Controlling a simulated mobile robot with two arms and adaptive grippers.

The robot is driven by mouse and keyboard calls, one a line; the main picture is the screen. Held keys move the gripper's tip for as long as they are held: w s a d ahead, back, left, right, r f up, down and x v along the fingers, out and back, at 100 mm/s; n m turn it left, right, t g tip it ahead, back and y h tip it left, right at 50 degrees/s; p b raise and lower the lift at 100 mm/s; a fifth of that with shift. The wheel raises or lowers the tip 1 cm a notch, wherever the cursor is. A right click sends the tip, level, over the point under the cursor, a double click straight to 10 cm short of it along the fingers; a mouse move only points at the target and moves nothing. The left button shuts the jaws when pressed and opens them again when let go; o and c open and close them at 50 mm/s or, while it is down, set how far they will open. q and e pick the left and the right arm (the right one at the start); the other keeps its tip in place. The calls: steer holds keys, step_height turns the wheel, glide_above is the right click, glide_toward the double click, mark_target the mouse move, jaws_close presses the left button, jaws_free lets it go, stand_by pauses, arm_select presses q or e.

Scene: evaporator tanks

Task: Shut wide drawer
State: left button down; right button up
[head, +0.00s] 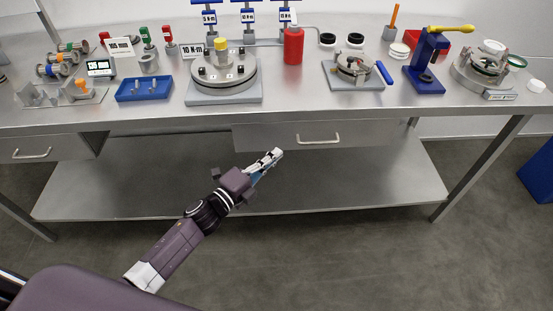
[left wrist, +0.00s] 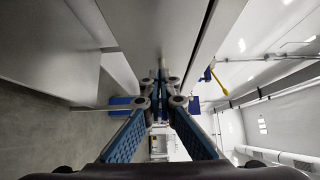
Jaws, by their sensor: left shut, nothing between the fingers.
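The wide drawer (head: 365,133) is a grey metal front with a bar handle (head: 318,138), under the middle of the steel workbench. I cannot tell from these views whether it stands slightly out or flush. My left gripper (head: 277,153) is shut and empty, with its tips just below and in front of the drawer's lower edge, left of the handle. In the left wrist view the blue-padded fingers (left wrist: 163,78) come together close to grey metal panels. Contact with the drawer cannot be made out. My right gripper is not in view.
A smaller drawer (head: 45,148) with its own handle is at the left. A lower shelf (head: 130,185) runs beneath the bench. The bench top (head: 290,95) carries a round fixture (head: 224,75), a blue tray (head: 144,88) and a blue press (head: 426,65). The floor in front is clear.

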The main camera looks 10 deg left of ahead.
arm_select(q)
steer(key=p+v, duration=0.1)
steer(key=v, duration=0.8)
steer(key=s+a+f+n+g+y, duration=0.2)
steer(key=s+a+f+n, duration=0.15)
steer(key=f, duration=0.75)
steer(key=s+a+f+n+g+y, duration=0.25)
steer(key=s+f+n, duration=0.25)
steer(key=f, duration=0.6)
steer(key=s+a+f+n+g+y, duration=0.25)
steer(key=s+f+n, duration=0.2)
steer(key=f, duration=0.65)
steer(key=s+d+f+n+g, duration=0.1)
steer(key=s+f, duration=0.4)
steer(key=s, duration=0.5)
steer(key=s+d+f+n+g, duration=0.1)
steer(key=s+f+n+g, duration=0.3)
steer(key=s, duration=0.6)
steer(key=s+d+f+n+g+y, duration=0.1)
steer(key=s+d+f+n+g, duration=0.1)
steer(key=s+f, duration=0.4)
steer(key=s+n+g, duration=0.1)
steer(key=s, duration=0.3)
steer(key=shift+f, duration=0.3)
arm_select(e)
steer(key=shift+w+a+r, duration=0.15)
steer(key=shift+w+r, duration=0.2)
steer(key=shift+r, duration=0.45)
